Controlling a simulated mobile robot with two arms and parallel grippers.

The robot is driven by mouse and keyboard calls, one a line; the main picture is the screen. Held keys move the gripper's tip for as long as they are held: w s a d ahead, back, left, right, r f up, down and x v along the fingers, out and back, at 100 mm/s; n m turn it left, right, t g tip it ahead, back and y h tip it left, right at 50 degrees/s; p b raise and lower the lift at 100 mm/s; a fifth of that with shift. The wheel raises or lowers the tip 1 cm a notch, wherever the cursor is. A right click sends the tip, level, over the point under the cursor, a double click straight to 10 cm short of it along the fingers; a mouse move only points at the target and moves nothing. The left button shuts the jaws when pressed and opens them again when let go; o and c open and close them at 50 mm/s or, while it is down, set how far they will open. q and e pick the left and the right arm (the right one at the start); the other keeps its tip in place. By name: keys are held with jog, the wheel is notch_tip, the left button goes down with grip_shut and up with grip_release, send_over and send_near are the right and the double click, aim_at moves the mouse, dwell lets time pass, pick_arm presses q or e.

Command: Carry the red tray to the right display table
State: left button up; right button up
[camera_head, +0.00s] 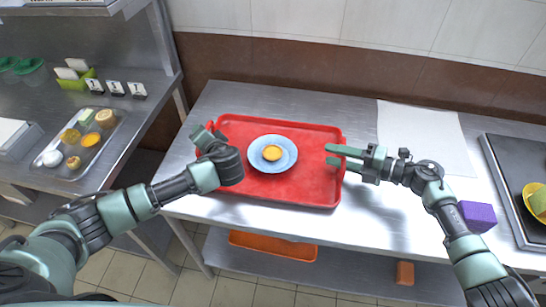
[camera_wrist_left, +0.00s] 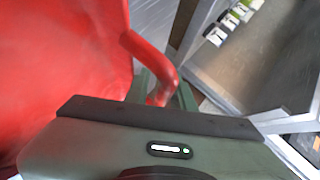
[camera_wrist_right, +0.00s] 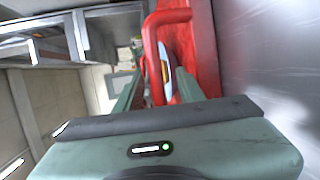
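The red tray (camera_head: 310,195) lies on a steel table. It holds a light-blue plate (camera_head: 285,163) with a round yellow item (camera_head: 272,153). My right gripper (camera_head: 329,156) is at the tray's right edge. In the right wrist view its fingers (camera_wrist_right: 156,85) are apart, with the red handle (camera_wrist_right: 148,45) between them and a gap beside it. My left gripper (camera_head: 209,135) is at the tray's left edge, partly hidden by its own wrist. In the left wrist view the tray's other handle (camera_wrist_left: 150,58) passes between its fingers (camera_wrist_left: 163,85); I cannot tell whether they grip it.
A white sheet (camera_head: 430,125) and a purple block (camera_head: 477,216) lie right of the tray. A dark tray (camera_head: 510,165) is farther right. A counter at left bears a metal food tray (camera_head: 105,143). An orange tray (camera_head: 272,245) sits on the lower shelf.

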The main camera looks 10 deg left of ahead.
pick_arm(q)
jog(key=shift+w+a, duration=0.1)
jog(key=shift+w, duration=0.05)
pick_arm(e)
jog(key=shift+a, duration=0.2)
pick_arm(q)
jog(key=c, duration=0.3)
pick_arm(e)
jog(key=c, duration=0.4)
pick_arm(q)
grip_shut()
pick_arm(e)
grip_shut()
pick_arm(q)
jog(key=shift+s+f, duration=0.2)
jog(key=shift+f, duration=0.05)
pick_arm(e)
jog(key=shift+f, duration=0.1)
